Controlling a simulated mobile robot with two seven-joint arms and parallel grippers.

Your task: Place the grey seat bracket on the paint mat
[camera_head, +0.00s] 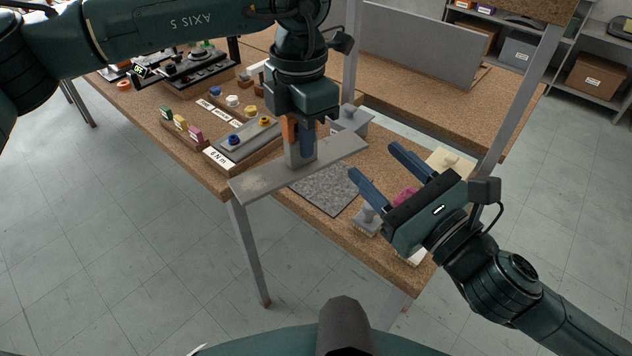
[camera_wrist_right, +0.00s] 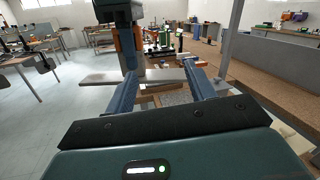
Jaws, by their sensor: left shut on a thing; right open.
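The grey seat bracket (camera_head: 256,181) is a long flat bar with a raised block at its middle. My left gripper (camera_head: 301,153) is shut on that block and holds the bracket level above the table. The speckled grey paint mat (camera_head: 327,196) lies on the table, partly hidden by the bracket's right half. My right gripper (camera_head: 384,168) is open and empty, right of the mat. In the right wrist view, the bracket (camera_wrist_right: 103,78) shows beyond the open fingers of my right gripper (camera_wrist_right: 166,90), with my left gripper above it.
A grey tray with blue and yellow pieces (camera_head: 247,138) lies left of the bracket. Grey brushes (camera_head: 366,221) and a pink item (camera_head: 405,196) are near my right gripper. A metal post (camera_head: 521,92) rises at right. A grey block (camera_head: 352,121) stands behind my left gripper.

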